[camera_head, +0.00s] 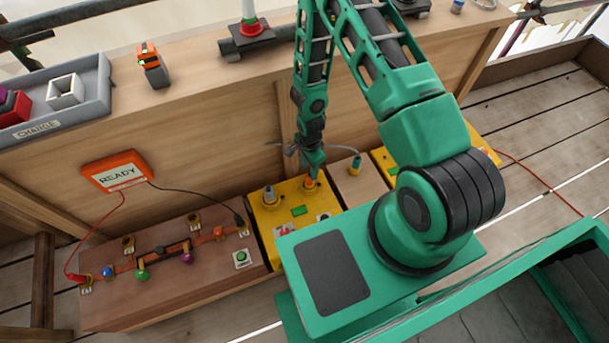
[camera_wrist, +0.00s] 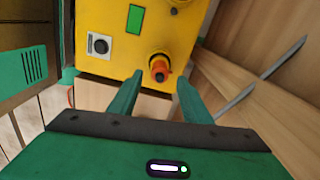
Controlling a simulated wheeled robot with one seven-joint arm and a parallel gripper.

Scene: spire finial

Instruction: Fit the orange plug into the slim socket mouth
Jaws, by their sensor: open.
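The orange plug (camera_head: 311,183) stands in the top of a yellow box (camera_head: 262,222). In the wrist view the orange plug (camera_wrist: 159,68) has a dark end and sits at a brass-coloured collar (camera_wrist: 156,57). My gripper (camera_head: 314,170) is close above it. In the wrist view my gripper (camera_wrist: 156,78) is open, with one green finger on each side of the plug's line and a gap between them. I cannot tell whether either finger touches it. A second collar with a grey top (camera_head: 269,193) stands to its left. I cannot tell which mouth is the slim socket.
A blue-topped plug (camera_head: 355,164) stands on the wooden block to the right, near another yellow box (camera_head: 385,160). A wooden board (camera_head: 165,290) with coloured knobs and a READY sign (camera_head: 117,173) lies left. A ledge with a grey tray (camera_head: 85,97) runs behind.

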